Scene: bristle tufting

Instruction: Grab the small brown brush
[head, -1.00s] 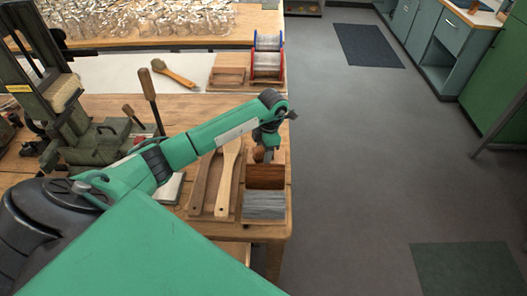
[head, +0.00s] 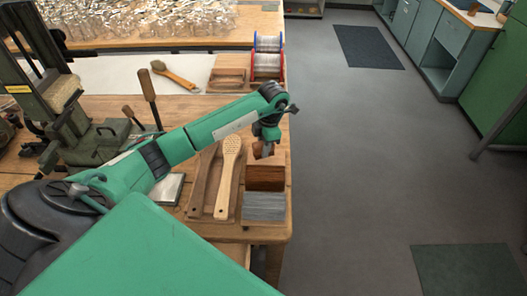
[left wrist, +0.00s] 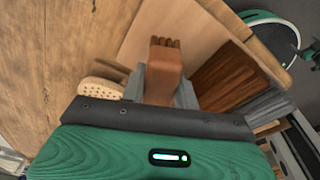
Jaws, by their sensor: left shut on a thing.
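My left gripper (head: 265,143) is above the back of the wooden tray at the bench's right edge. In the left wrist view, its two grey fingers (left wrist: 162,88) are shut on the small brown brush (left wrist: 164,72), one on each side. The brush's far end shows a few dark notches. In the head view, only a little of the brush (head: 262,151) shows below the fingers. I cannot tell whether it is clear of the tray. My right gripper is in neither view.
A pale paddle brush body with holes (head: 229,165) and a darker handle (head: 203,178) lie left of the gripper. Dark brown strands (head: 265,178) and grey strands (head: 263,207) fill the tray's front. A bristled brush (head: 175,76) lies farther back. Open floor is to the right.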

